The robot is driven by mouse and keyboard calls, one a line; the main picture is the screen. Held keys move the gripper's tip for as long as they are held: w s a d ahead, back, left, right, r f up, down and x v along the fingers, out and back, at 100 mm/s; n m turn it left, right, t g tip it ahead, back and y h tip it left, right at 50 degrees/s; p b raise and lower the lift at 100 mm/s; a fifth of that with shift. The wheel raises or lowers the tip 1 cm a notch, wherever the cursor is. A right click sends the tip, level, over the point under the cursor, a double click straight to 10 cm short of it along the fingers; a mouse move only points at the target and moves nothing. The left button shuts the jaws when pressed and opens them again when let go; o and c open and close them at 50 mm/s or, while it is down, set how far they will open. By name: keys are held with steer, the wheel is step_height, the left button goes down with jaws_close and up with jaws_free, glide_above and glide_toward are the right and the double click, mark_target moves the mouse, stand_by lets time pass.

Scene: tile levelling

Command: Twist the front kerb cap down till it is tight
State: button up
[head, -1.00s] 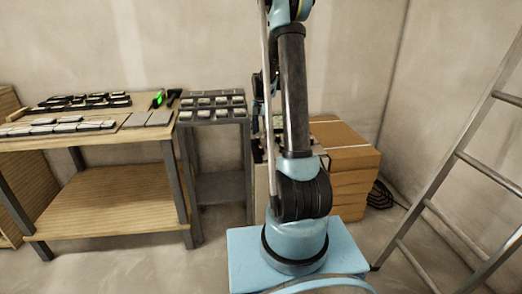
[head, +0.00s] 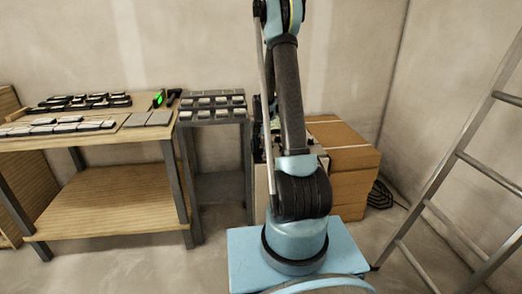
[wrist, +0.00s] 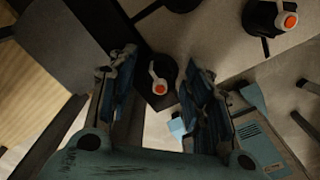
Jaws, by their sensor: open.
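In the wrist view, a cap (wrist: 160,88) with a white ring and an orange centre stands on a dark narrow strip. It lies between my gripper's fingertips (wrist: 158,70) in the picture, with visible room on both sides. My gripper is open and empty. A second cap (wrist: 288,20) of the same kind, on a dark round base, is at the upper right, outside the fingers. I cannot tell whether the fingertips are down level with the nearer cap. My gripper and the caps do not show in the head view, where my arm blocks part of the scene.
A wooden bench (head: 110,138) with tiles stands at the left, beside a dark rack (head: 215,117) of tiles. Cardboard boxes (head: 345,150) are behind my arm at the right. A metal ladder (head: 460,155) leans at the far right.

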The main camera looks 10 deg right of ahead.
steer(key=shift+c, duration=0.2)
steer(key=c, duration=1)
